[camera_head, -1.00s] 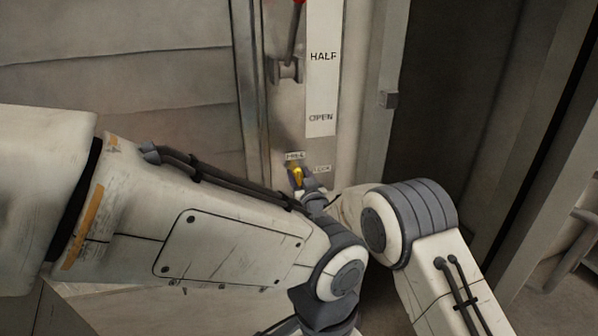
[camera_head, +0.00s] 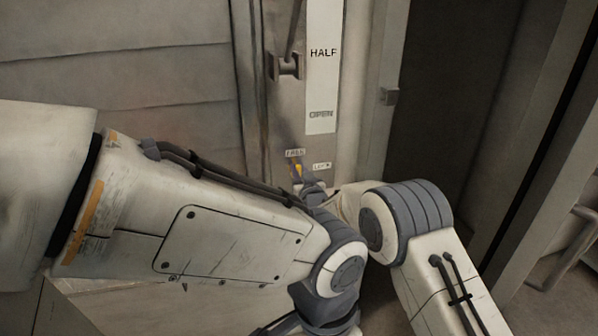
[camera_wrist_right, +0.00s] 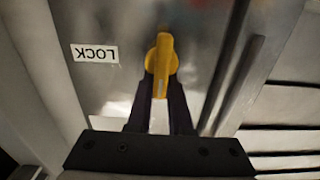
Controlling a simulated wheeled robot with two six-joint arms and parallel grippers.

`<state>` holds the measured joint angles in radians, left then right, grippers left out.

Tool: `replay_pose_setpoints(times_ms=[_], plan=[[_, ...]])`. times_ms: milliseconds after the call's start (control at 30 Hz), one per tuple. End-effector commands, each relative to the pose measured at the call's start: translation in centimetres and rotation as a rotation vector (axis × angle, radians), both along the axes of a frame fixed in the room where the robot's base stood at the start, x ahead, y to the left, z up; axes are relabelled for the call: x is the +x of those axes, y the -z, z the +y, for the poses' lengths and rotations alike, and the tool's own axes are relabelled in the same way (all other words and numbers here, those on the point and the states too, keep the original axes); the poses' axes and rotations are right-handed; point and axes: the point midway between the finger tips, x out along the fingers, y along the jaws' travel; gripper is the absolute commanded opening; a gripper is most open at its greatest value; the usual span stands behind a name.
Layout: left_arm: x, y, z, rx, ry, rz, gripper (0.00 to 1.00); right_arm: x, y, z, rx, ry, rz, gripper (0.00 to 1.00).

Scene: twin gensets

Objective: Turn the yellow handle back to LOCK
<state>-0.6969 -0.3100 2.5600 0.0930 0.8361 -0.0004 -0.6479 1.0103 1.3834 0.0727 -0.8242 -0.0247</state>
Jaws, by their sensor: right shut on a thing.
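The yellow handle (camera_head: 297,169) is on a metal panel, small and partly hidden by my right gripper in the head view. It shows larger in the right wrist view (camera_wrist_right: 161,52), where it stands upright in the picture. My right gripper (camera_wrist_right: 161,82) is shut on the lower part of the handle, one dark finger on each side. The FREE label (camera_head: 295,153) is just above the handle in the head view, and the LOCK label (camera_head: 321,166) is to its right. The LOCK label appears upside down in the wrist view (camera_wrist_right: 95,53). My left gripper is out of view.
Above the handle is a white strip (camera_head: 322,85) marked HALF and OPEN, with a grey lever (camera_head: 286,66) beside it. A door frame (camera_head: 389,96) and dark opening lie to the right. My left arm crosses the view close to my right wrist.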

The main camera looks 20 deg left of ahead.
Motion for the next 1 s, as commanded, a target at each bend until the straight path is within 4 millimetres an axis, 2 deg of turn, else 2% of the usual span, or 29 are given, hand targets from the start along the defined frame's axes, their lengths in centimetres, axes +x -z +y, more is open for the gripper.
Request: replay_pose_setpoints(times_ms=[267, 1000], plan=[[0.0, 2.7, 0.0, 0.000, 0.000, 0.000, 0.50, 0.2, 0.5, -0.3, 0.121, 0.001, 0.078, 0.00], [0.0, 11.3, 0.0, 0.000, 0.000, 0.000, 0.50, 1.0, 1.1, -1.4, 0.694, 0.001, 0.463, 0.00]])
